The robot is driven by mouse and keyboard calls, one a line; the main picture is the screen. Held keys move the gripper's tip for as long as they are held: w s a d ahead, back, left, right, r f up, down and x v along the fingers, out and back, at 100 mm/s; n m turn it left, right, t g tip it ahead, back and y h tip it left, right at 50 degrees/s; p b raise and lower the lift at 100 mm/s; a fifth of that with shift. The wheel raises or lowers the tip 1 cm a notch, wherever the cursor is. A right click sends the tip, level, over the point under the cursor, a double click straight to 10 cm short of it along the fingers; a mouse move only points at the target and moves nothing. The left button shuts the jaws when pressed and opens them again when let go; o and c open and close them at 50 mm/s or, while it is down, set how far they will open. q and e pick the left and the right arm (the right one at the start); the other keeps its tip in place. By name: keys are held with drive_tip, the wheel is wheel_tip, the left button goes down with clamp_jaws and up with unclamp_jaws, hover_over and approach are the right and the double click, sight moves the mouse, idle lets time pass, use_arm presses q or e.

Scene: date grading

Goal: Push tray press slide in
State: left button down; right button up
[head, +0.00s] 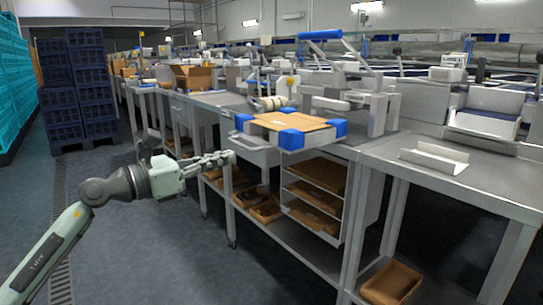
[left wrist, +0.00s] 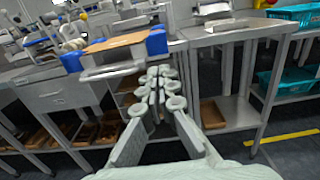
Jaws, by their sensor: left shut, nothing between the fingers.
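The tray press (head: 378,112) stands on the metal bench, with a blue-gripped lever on top. Its slide (head: 262,137) sticks out past the bench's front edge and carries a flat brown cardboard tray (head: 290,121) between blue corner blocks. In the left wrist view the slide's pale front bar (left wrist: 112,71) shows below the cardboard (left wrist: 118,41). My left gripper (head: 232,157) is shut and empty, in front of and slightly below the slide's front left corner in the head view. It appears apart from the slide. My right gripper is not in view.
Shelves with brown trays (head: 312,195) lie under the bench. A side table (head: 490,185) with a white angled piece (head: 435,158) stands at right. Dark blue crates (head: 65,95) are stacked at far left. The floor around my left arm is clear.

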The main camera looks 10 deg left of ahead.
use_arm(q)
drive_tip(key=p, duration=0.2)
approach(286, 144)
drive_tip(key=x, duration=0.6)
drive_tip(key=shift+a+r, duration=0.1)
drive_tip(key=shift+r, duration=0.05)
drive_tip(key=shift+w+d, duration=0.3)
drive_tip(key=shift+w, duration=0.1)
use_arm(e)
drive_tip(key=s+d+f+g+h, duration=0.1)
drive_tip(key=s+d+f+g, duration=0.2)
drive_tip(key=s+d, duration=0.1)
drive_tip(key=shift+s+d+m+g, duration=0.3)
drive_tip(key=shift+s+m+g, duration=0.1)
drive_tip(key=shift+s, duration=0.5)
